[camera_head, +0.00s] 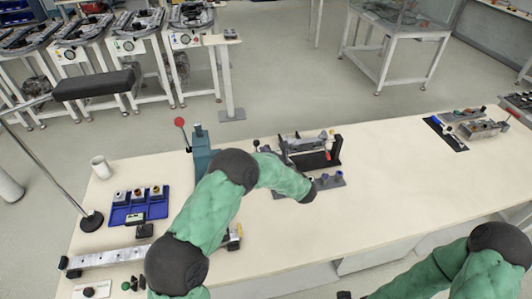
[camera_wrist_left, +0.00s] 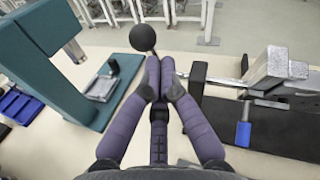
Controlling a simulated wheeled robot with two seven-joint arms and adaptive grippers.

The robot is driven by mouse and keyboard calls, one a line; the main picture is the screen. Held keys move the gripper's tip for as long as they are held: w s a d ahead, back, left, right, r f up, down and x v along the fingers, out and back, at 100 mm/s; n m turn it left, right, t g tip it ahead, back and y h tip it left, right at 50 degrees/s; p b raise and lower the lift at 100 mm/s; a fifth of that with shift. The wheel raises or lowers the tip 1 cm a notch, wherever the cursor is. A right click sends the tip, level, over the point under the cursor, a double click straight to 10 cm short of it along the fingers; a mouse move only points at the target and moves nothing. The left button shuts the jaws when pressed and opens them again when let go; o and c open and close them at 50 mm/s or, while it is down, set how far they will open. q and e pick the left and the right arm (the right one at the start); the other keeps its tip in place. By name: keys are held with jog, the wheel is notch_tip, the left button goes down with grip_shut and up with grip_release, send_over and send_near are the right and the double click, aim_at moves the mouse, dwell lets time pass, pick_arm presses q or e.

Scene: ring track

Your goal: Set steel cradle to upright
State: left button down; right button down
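The steel cradle (camera_head: 305,143) sits in a dark stand on the bench, right of the blue-green press. In the left wrist view its grey metal body (camera_wrist_left: 268,68) is at the right, on a black base. A thin rod with a black ball knob (camera_wrist_left: 142,38) reaches left from it; the knob also shows in the head view (camera_head: 256,143). My left gripper (camera_wrist_left: 160,72) has its fingertips close together around the rod, just below the knob. The fingers hide part of the rod. Only a dark bit at the head view's bottom edge may be my right gripper (camera_head: 343,295).
The blue-green press (camera_head: 201,150) with a red-knobbed lever stands close left of my left gripper. A blue tray (camera_head: 139,207) with small parts lies further left. A black mat (camera_head: 446,134) with fixtures lies far right.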

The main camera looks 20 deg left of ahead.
pick_arm(q)
jog(key=shift+r, duration=0.1)
pick_arm(e)
jog(key=shift+r, duration=0.15)
pick_arm(q)
jog(key=shift+w+a+r+p, duration=0.1)
jog(key=shift+r+p, duration=0.05)
jog(key=shift+p, duration=0.2)
pick_arm(e)
jog(key=shift+r, duration=0.25)
